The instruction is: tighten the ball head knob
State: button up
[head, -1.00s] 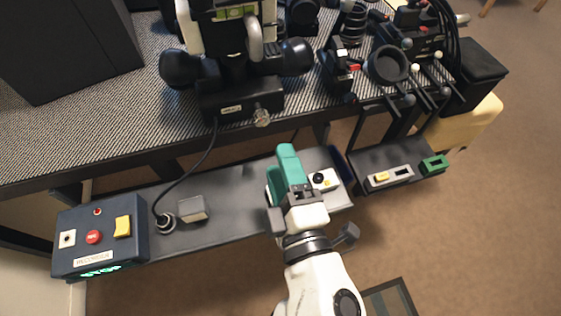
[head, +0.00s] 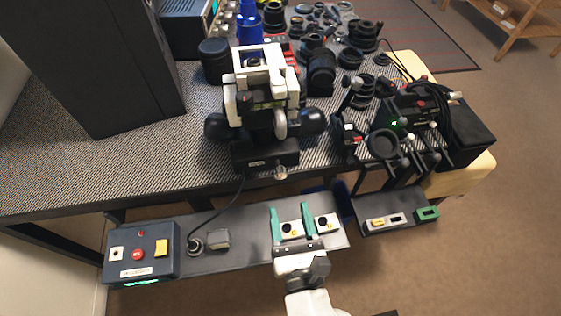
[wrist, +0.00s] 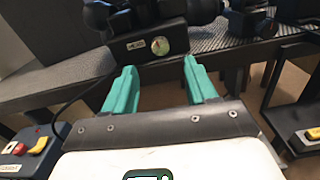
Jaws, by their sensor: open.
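My gripper (head: 291,208) is open, with its two green fingers apart and nothing between them. In the head view it is over the low grey shelf, below the black and white instrument (head: 262,90). A small round metallic knob (head: 281,171) is on the front of the instrument's black base. It also shows in the wrist view, as a small dial-like round (wrist: 156,44) ahead of the gap between the fingers (wrist: 160,70). The gripper is apart from it. Large black side knobs (head: 310,121) flank the instrument. I cannot tell for certain which part is the ball head knob.
A blue control box (head: 141,250) stands at the shelf's left end, with a cable from a round plug (head: 195,246) to the instrument. White-and-yellow blocks (head: 327,223) lie by my fingers. Black levers and a ring (head: 383,143) stick out over the table edge at right.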

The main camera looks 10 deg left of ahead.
aim_at(281, 176)
jog(key=p+x, duration=0.1)
jog(key=x, duration=0.9)
jog(key=shift+w+a+f, duration=0.1)
jog(key=shift+w, duration=0.3)
